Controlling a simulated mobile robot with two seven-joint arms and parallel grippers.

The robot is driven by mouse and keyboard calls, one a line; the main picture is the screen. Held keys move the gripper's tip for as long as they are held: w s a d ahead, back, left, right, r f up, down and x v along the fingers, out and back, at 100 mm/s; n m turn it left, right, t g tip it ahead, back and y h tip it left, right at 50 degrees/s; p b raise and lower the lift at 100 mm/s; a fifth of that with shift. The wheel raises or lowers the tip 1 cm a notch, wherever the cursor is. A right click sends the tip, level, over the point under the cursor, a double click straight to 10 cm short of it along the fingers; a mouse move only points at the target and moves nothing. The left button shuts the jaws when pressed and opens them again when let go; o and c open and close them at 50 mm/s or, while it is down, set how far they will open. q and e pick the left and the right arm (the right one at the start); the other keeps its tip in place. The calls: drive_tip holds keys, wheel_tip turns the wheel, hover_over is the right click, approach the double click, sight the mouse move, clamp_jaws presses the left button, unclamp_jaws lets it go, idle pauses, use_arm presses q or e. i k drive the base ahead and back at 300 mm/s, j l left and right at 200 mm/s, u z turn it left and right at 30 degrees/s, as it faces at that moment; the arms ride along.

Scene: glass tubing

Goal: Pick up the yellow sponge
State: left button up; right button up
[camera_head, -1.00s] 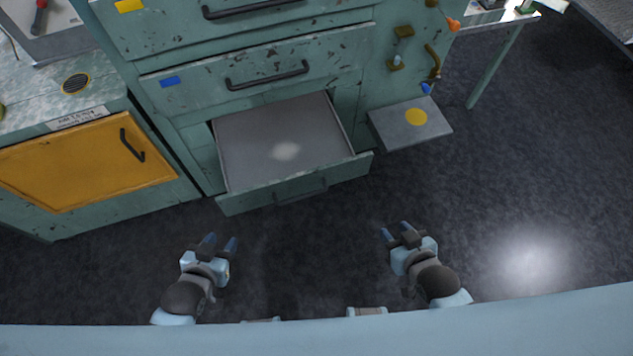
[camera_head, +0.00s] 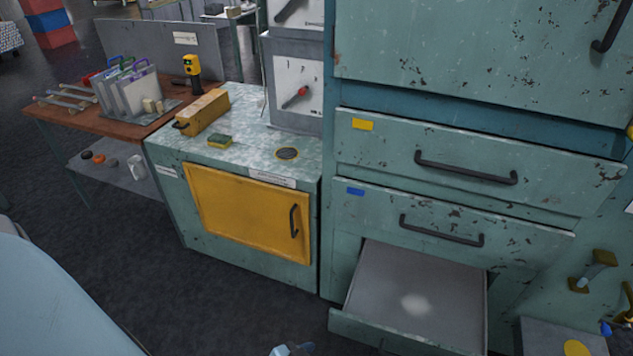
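The yellow sponge (camera_head: 220,141), a small block with yellow and a dark green part, lies flat on the mottled pale green counter top (camera_head: 255,150) of the low cabinet. It is in front of a long tan box and left of a round dark vent. Only bluish fingertips, apparently of my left gripper (camera_head: 291,350), show at the bottom edge, well below and away from the sponge. Their opening cannot be judged. My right gripper is out of view.
The long tan box (camera_head: 203,113) stands behind the sponge. The grey gauge box (camera_head: 297,95) rises at the counter's back right. An open, empty-looking drawer (camera_head: 385,285) juts out at lower right. Dark floor (camera_head: 200,300) is clear before the yellow-door cabinet (camera_head: 240,210).

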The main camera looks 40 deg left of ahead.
sight(223, 141)
drive_tip(key=u, duration=1.75)
drive_tip(key=z, duration=1.1)
drive_tip(key=i+j, duration=0.25)
drive_tip(key=j, duration=0.15)
drive_tip(key=i+j, duration=0.2)
drive_tip(key=j, duration=0.15)
drive_tip(key=i+j, duration=0.25)
drive_tip(key=j, duration=0.15)
drive_tip(key=i+j, duration=0.25)
drive_tip(key=i+j+z, duration=0.1)
drive_tip(key=i+j, duration=0.15)
drive_tip(key=j, duration=0.25)
drive_tip(key=i+j, duration=0.2)
drive_tip(key=j, duration=0.15)
drive_tip(key=i+j, duration=0.2)
drive_tip(key=j, duration=0.2)
